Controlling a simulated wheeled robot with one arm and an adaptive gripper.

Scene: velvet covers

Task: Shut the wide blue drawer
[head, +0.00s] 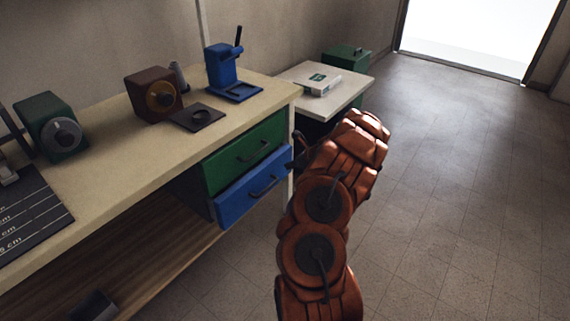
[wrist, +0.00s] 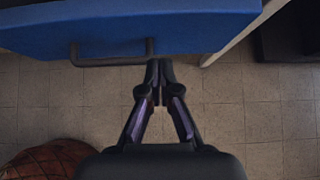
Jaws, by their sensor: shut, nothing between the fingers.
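The wide blue drawer (head: 240,201) is below the green drawer under the workbench. Its front stands a little forward of the green one, so it looks partly open. In the wrist view the blue drawer (wrist: 200,28) fills the top, with its dark bar handle (wrist: 108,62) across the front. My gripper (wrist: 159,68) is shut and empty, its fingertips at the right end of the handle. I cannot tell whether they touch it. In the head view my gripper (head: 294,164) is at the right edge of the drawer front, mostly hidden by my arm.
The green drawer (head: 225,171) is shut. The workbench (head: 105,159) carries a blue device (head: 222,67), a brown box (head: 150,92) and a green box (head: 45,125). A white side table (head: 345,85) stands behind my arm. The tiled floor at right is clear.

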